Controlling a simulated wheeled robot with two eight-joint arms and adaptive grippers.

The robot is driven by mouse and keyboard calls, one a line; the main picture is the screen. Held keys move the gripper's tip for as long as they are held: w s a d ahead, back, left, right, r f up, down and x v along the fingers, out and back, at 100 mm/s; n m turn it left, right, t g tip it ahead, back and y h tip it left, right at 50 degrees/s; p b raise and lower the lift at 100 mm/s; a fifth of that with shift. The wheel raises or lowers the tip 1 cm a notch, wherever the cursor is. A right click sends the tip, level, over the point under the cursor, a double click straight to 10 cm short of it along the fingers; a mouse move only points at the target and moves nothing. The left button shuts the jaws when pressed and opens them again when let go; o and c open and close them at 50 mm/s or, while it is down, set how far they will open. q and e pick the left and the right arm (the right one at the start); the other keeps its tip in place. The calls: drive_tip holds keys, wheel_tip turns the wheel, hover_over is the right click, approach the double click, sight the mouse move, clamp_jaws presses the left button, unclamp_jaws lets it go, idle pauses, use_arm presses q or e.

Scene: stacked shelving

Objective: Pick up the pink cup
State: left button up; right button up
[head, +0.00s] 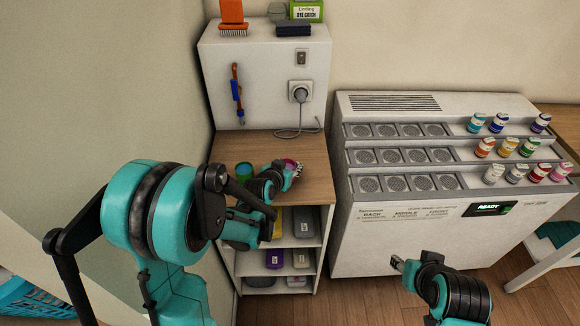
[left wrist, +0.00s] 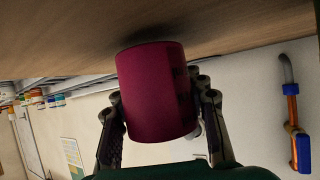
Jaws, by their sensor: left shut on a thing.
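The pink cup (head: 289,163) is at the wooden counter of the shelf unit, partly hidden by my left gripper (head: 294,169) in the head view. In the left wrist view the cup (left wrist: 155,92) fills the middle, dark pink and cylindrical. The fingers of my left gripper (left wrist: 157,108) are shut on it, one on each side. The cup is close to the wooden surface; I cannot tell whether it touches. My right gripper (head: 399,263) is low in front of the white machine, away from the cup, and its jaws are too small to read.
Shelves below hold several boxes. The white machine (head: 390,232) with several small bottles stands to the right. A plug and cord (head: 299,95) are on the back panel.

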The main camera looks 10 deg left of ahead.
use_arm(q)
drive_tip(key=shift+r+p, duration=0.35)
drive_tip(key=shift+r, duration=0.45)
drive_tip(key=shift+r+p, duration=0.45)
drive_tip(key=shift+r, duration=0.45)
drive_tip(key=s+d+r+p, duration=0.1)
drive_tip(key=s+d, duration=0.1)
drive_tip(key=s+d+r+p, duration=0.1)
drive_tip(key=d+r, duration=0.1)
drive_tip(key=s+d+r, duration=0.1)
drive_tip(key=s, duration=0.1)
drive_tip(key=shift+s+d+r+p, duration=0.3)
drive_tip(key=shift+s+d+p, duration=0.05)
drive_tip(key=shift+d+p, duration=0.05)
drive_tip(key=shift+c, duration=0.2)
drive_tip(key=shift+s+d+r+p, duration=0.6)
drive_tip(key=shift+s+d+r, duration=0.35)
drive_tip(key=shift+s+d, duration=0.25)
drive_tip(key=shift+s, duration=0.1)
